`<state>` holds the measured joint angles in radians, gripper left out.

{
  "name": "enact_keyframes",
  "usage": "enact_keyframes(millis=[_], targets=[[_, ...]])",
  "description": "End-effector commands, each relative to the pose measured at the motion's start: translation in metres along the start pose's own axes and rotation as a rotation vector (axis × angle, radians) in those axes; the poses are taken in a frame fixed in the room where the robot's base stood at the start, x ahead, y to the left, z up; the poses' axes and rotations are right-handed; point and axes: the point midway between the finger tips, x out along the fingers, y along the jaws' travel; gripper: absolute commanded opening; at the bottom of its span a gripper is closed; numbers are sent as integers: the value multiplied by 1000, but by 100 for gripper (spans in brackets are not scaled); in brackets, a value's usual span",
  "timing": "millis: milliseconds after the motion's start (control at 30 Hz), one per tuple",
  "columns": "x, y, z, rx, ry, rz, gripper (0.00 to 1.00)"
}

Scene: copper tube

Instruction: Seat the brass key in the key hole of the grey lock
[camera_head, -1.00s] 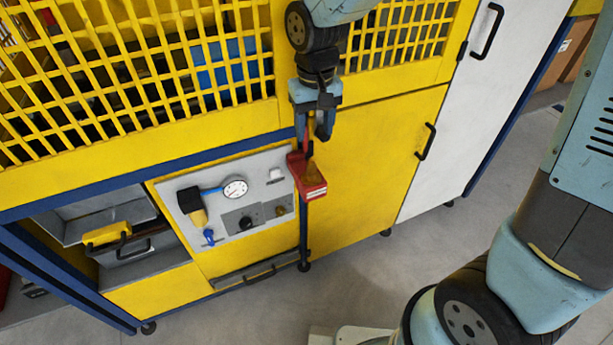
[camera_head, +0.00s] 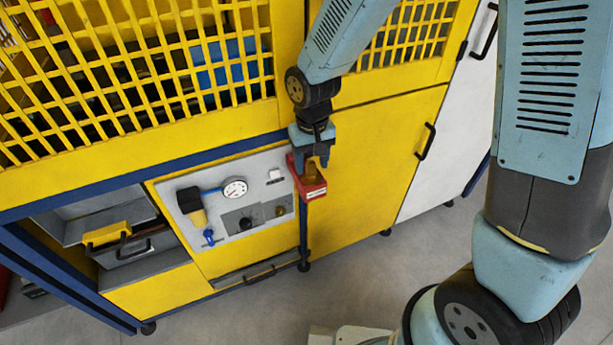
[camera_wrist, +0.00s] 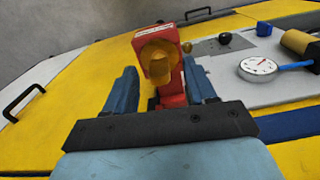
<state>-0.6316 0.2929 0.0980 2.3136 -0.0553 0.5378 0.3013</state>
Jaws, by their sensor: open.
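A brass-coloured piece (camera_head: 310,171), which may be the key, sits in a red holder (camera_head: 313,189) at the right edge of the control panel. In the wrist view its round brass face (camera_wrist: 160,57) shows in front of the red holder (camera_wrist: 172,98). My gripper (camera_head: 312,161) is open just above the holder. In the wrist view the two fingers of my gripper (camera_wrist: 160,72) stand apart on either side of the holder, with nothing clamped. A grey plate (camera_head: 236,226) with a dark knob is on the panel to the left. It may be the lock; its key hole cannot be made out.
A yellow mesh guard (camera_head: 150,75) stands above.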

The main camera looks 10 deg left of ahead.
Motion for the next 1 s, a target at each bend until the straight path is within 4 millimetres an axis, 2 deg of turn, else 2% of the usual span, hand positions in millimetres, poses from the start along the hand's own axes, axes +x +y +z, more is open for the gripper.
enact_keyframes(millis=[233, 567, 1000], targets=[[28, 0, -2, -1, -2, 0, 55], [33, 0, -3, 0, 1, 0, 55], [32, 0, -3, -1, 1, 0, 14]])
